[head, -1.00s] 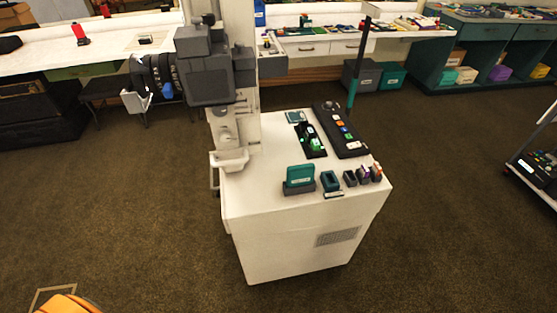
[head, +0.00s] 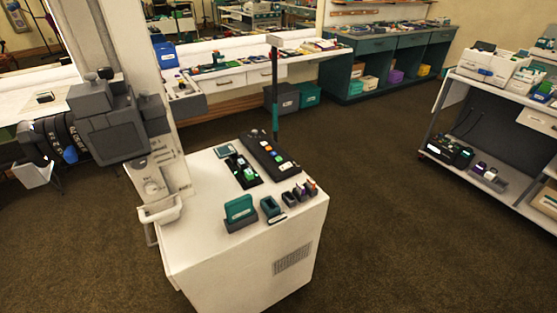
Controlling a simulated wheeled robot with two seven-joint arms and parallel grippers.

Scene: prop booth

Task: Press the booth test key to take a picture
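The booth (head: 250,240) is a white cabinet left of centre in the head view. A black key panel (head: 272,156) with several coloured keys lies along the back right of its top. A black tray (head: 243,170) with green and white items lies beside the panel. I cannot tell which key is the test key, as the labels are too small. A grey camera-like unit (head: 113,126) stands on a white column at the booth's left. Neither of my grippers shows in this view.
Teal holders (head: 240,209) and small dark blocks stand on the booth's front edge. A loaded cart (head: 500,110) stands at the right. Teal cabinets (head: 385,62) and white counters line the back. Brown carpet (head: 400,200) is clear between booth and cart.

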